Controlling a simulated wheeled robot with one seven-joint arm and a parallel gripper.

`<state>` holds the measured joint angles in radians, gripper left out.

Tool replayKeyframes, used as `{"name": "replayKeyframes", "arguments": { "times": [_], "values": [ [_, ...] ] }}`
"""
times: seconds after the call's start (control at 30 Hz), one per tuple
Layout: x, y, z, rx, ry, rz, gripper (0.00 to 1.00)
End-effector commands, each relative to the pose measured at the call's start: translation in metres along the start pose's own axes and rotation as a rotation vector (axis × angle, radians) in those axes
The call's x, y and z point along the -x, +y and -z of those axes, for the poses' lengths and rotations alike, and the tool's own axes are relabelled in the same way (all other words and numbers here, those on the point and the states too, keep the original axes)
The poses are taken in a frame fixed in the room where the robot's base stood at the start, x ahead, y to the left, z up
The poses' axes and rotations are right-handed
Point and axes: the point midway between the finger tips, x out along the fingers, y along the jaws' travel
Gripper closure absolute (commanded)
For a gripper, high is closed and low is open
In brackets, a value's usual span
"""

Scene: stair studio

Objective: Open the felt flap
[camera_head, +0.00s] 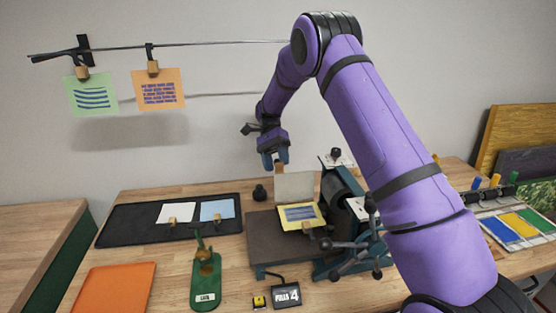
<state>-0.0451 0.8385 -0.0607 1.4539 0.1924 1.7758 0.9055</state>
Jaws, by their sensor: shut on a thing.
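The felt flap (296,187) is a pale grey sheet at the press in the middle of the table. It stands raised, nearly upright, behind a yellow sheet (286,221) with blue print. My gripper (277,162) is above the flap's upper left corner, pointing down. It is shut on a small tan tab at the flap's top edge. The fingertips are small in the view, so the exact grip is hard to see. The yellow sheet lies on the dark press bed (262,231), partly bare at the left.
The press roller (342,187) and spoked handwheel (354,249) stand right of the flap. A black tray (125,226) with two sheets lies left. A green stand (205,287), a "PULLS 4" sign (287,293) and an orange board (120,288) are in front. Cards hang on a line above left.

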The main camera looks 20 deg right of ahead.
Motion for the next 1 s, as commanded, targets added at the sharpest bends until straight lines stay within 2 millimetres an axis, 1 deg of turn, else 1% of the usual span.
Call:
{"name": "replayKeyframes", "arguments": {
  "times": [0.03,0.47,0.57,0.67,0.8,1.0],
  "values": [
    [-0.004,-0.003,0.002,-0.001,-0.001,-0.002,0.64],
    [-0.003,-0.002,0.004,-0.003,0.001,-0.001,0.64],
    [0.000,-0.002,0.004,-0.003,0.001,0.000,0.64],
    [0.009,-0.002,0.004,-0.003,0.002,0.001,0.64],
    [0.032,-0.001,0.003,-0.001,0.004,0.005,0.64],
    [0.060,0.000,0.002,-0.002,0.003,0.004,0.64]
  ]
}}
